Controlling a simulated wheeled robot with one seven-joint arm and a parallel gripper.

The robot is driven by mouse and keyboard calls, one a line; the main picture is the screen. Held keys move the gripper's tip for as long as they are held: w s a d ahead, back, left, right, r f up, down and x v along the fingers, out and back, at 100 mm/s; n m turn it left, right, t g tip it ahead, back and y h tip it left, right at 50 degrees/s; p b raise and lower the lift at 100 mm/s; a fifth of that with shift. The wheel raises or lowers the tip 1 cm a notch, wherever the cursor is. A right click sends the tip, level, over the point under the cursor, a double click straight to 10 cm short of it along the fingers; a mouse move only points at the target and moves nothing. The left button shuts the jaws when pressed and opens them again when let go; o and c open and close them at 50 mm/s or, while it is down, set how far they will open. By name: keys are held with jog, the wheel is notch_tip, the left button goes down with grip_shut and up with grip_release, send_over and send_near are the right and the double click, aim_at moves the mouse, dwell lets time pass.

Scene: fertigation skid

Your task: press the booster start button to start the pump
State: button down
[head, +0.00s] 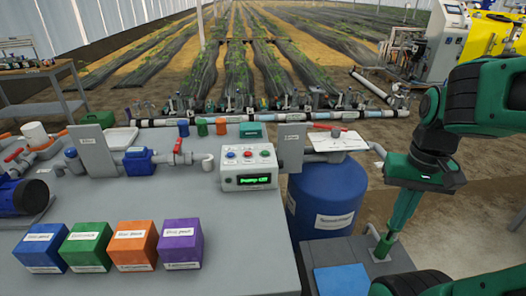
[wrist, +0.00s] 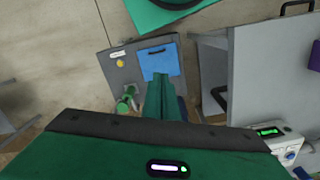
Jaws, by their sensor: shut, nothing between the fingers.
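The white control box (head: 235,180) stands at the right end of the grey bench. In the wrist view the box (wrist: 286,139) is at the lower right, partly cut off. My gripper (head: 381,252) is shut and empty, pointing down, well right of the box and apart from it. Its fingertips (wrist: 160,78) also show in the wrist view.
A blue barrel (head: 325,200) and a grey upright plate (head: 291,147) stand between my gripper and the box. A grey stand with a blue pad (head: 342,280) is below left of my gripper. Four-coloured blocks, including a purple block (head: 180,243), sit at the bench front.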

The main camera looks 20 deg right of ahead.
notch_tip(320, 180, up, 5)
jog(key=n+t+y, duration=0.2)
jog(key=t+y, duration=0.2)
jog(key=t, duration=0.5)
send_over(267, 154)
jog(key=shift+w+r, duration=0.15)
jog(key=shift+r, duration=0.05)
jog(key=shift+f, duration=0.1)
jog(key=shift+d+f, duration=0.1)
jog(key=shift+f, duration=4.25)
jog(key=shift+f, duration=0.1)
